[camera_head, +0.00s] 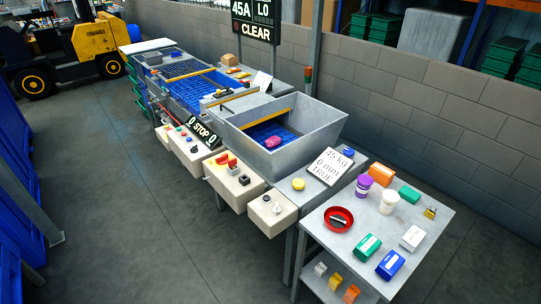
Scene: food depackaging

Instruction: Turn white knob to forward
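Several cream control boxes hang along the front side of the machine. The nearest box (272,213) carries a small pale knob (277,209) that looks white or grey, with another small round control beside it. Which way the knob points is too small to tell. The middle box (233,187) has a red handle (230,163) on a yellow plate and a dark control (244,180). The far box (190,155) has several small coloured buttons, with a dark STOP display behind it. Neither of my grippers shows in the head view.
A metal hopper (330,125) with a pink item (272,142) on a blue belt stands behind the boxes. A side table (420,255) with containers stands at right. The floor (120,220) before the boxes is open. A yellow forklift (85,38) is far left.

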